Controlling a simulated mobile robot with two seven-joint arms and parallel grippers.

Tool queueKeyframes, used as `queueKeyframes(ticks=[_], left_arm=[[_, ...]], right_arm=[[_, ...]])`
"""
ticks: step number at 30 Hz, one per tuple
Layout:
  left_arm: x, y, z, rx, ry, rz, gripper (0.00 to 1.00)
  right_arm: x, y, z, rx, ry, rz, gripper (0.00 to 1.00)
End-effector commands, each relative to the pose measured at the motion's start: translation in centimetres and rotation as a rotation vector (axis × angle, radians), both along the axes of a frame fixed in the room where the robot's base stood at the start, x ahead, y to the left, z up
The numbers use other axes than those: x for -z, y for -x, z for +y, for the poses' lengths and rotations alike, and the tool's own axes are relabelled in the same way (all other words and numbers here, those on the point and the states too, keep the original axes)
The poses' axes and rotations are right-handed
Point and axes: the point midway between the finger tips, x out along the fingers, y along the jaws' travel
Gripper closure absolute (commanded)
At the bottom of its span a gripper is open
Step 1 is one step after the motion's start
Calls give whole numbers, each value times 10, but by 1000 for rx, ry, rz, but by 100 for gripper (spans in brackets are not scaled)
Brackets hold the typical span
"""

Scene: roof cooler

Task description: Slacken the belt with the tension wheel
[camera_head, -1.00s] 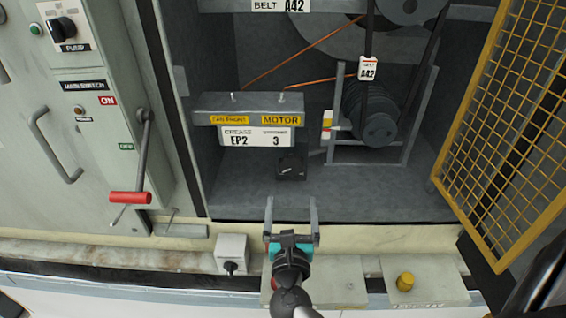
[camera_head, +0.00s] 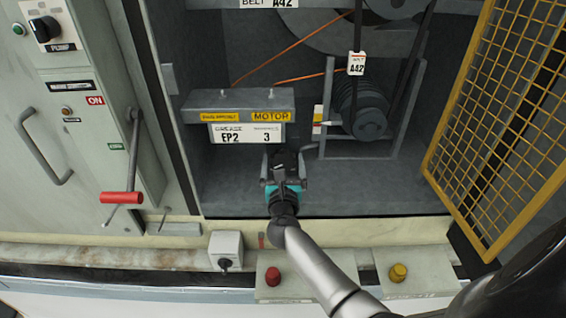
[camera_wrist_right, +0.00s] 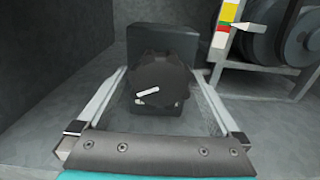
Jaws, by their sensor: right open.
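The tension wheel, a black knob with a white mark (camera_wrist_right: 160,82), sits on a dark block (camera_wrist_right: 183,42) in the right wrist view. My right gripper (camera_head: 284,165) is inside the cabinet in front of it; in the right wrist view its two open fingers (camera_wrist_right: 162,75) lie on either side of the knob. I cannot tell whether they touch it. In the head view the gripper mostly hides the knob. The belt (camera_head: 358,30) runs down with an A42 tag to the dark pulley (camera_head: 362,112). My left gripper is not in view.
The motor box (camera_head: 238,103) overhangs just behind and above my right gripper. A yellow mesh door (camera_head: 500,130) stands open on the right. A red-handled lever (camera_head: 122,197) is at left. Red (camera_head: 272,276) and yellow (camera_head: 398,272) buttons are on the ledge.

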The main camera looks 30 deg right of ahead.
Motion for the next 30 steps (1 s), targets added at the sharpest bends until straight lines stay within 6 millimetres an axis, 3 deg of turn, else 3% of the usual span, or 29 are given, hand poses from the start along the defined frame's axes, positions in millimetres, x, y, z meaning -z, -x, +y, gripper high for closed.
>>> queueKeyframes(ticks=[8,27,30], left_arm=[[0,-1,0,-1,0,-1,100],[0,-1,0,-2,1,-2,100],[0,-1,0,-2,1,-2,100]], right_arm=[[0,-1,0,-1,1,-1,2],[0,0,0,0,0,0,74],[0,0,0,0,0,0,79]])
